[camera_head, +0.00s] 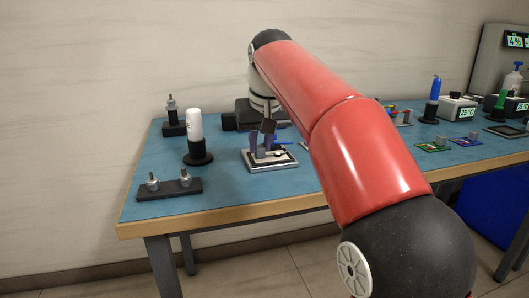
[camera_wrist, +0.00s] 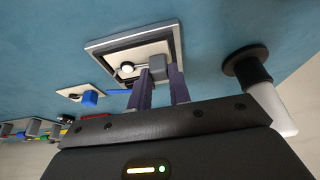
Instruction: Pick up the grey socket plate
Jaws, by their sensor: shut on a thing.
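The grey socket plate (camera_wrist: 143,56) is at the top middle of the wrist view, inside a pale-rimmed square base on the blue bench. It carries a grey block and a round white part with a dark ring. My gripper (camera_wrist: 160,74) is shut on the grey block of the plate, one finger on each side. In the head view, my gripper (camera_head: 264,139) points down at the plate (camera_head: 270,158), near the bench's left part. The fingers partly hide the plate. I cannot tell whether the plate is clear of its base.
A white-capped cylinder on a black foot (camera_head: 196,138) stands left of the plate. A black bar with two metal pegs (camera_head: 168,187) lies near the front left edge. A small peg stand (camera_head: 173,122) is behind. Several boards and devices fill the bench's right side.

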